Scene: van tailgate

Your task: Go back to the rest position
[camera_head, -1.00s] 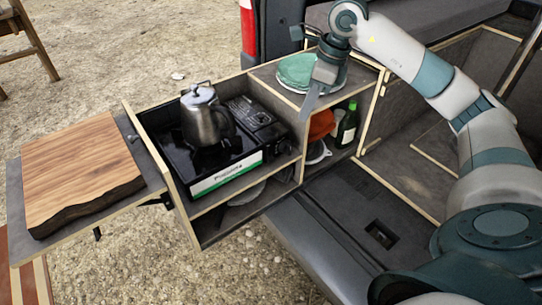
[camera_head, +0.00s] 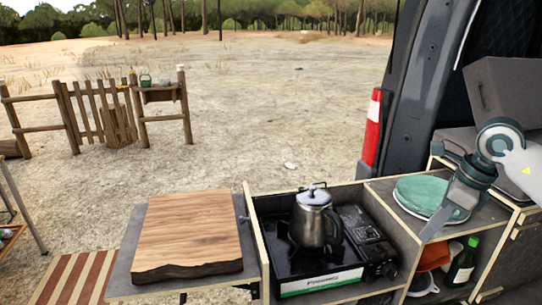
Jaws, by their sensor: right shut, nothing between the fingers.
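My right gripper (camera_head: 436,228) hangs at the right of the head view, in front of the cabinet top with the green plates (camera_head: 419,194). Its jaws point down and to the left. It is shut and empty. The plates sit stacked on the cabinet top just behind it, partly covered by the gripper. I cannot tell whether it touches the cabinet. My left gripper does not show.
A metal kettle (camera_head: 314,220) stands on the black camping stove (camera_head: 325,275) in the cabinet. A wooden board (camera_head: 188,235) lies on the side shelf at left. A green bottle (camera_head: 462,262) and an orange thing (camera_head: 433,256) are in the lower compartment. The van's pillar rises behind.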

